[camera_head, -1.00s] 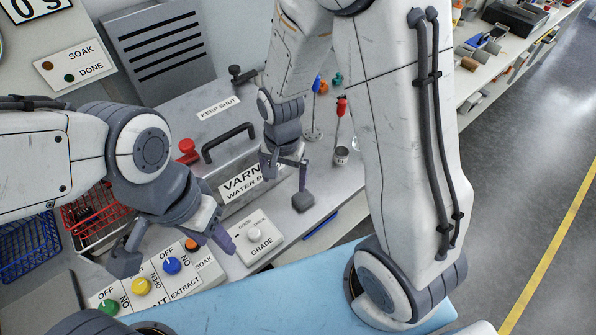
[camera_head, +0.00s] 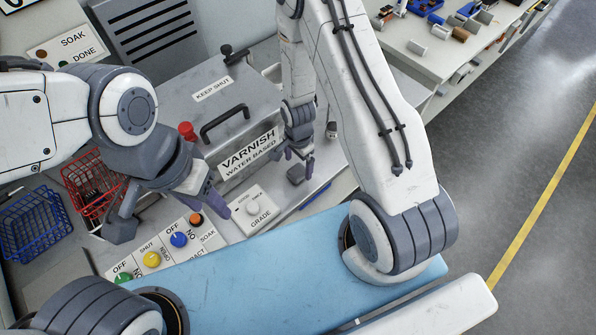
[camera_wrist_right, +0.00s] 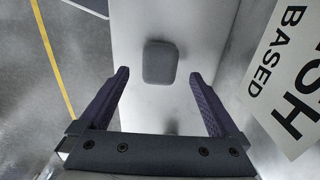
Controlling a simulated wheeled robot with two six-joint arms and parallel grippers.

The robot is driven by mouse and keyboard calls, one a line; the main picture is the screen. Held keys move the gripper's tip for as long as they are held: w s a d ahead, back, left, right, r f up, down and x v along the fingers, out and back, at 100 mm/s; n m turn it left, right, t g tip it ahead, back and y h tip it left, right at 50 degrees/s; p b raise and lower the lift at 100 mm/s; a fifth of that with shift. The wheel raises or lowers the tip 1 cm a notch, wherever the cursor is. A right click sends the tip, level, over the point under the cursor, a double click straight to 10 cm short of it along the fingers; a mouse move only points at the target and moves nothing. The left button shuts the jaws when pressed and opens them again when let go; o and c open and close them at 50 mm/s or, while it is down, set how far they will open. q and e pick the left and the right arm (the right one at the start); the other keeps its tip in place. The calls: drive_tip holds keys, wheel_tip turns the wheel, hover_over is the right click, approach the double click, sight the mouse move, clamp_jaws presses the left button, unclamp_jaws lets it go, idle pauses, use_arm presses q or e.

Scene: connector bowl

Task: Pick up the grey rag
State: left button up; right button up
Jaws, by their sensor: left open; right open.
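The grey rag (camera_head: 296,174) is a small dark, rounded, folded-looking pad on the pale counter, right of the varnish bath's front. In the right wrist view the rag (camera_wrist_right: 160,62) lies flat ahead of the fingertips, roughly centred between them. My right gripper (camera_head: 299,159) is open and empty, with its purple fingers close to the rag in the head view. I see no contact, and the height gap is hard to tell. My left gripper (camera_head: 167,212) is open and empty above the control panel at the left.
The varnish bath (camera_head: 215,120) with a black handle stands behind, labelled VARNISH (camera_head: 250,150). Red (camera_head: 88,185) and blue (camera_head: 35,222) wire baskets stand at left. A side bench (camera_head: 440,62) with small parts is at upper right.

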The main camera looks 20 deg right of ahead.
sight(297, 170)
wheel_tip(297, 170, down, 4)
drive_tip(key=b, duration=0.3)
drive_tip(key=shift+a+r, duration=0.1)
drive_tip(key=shift+a, duration=0.05)
drive_tip(key=shift+r, duration=0.1)
drive_tip(key=c, duration=1.4)
drive_tip(key=shift+c, duration=0.2)
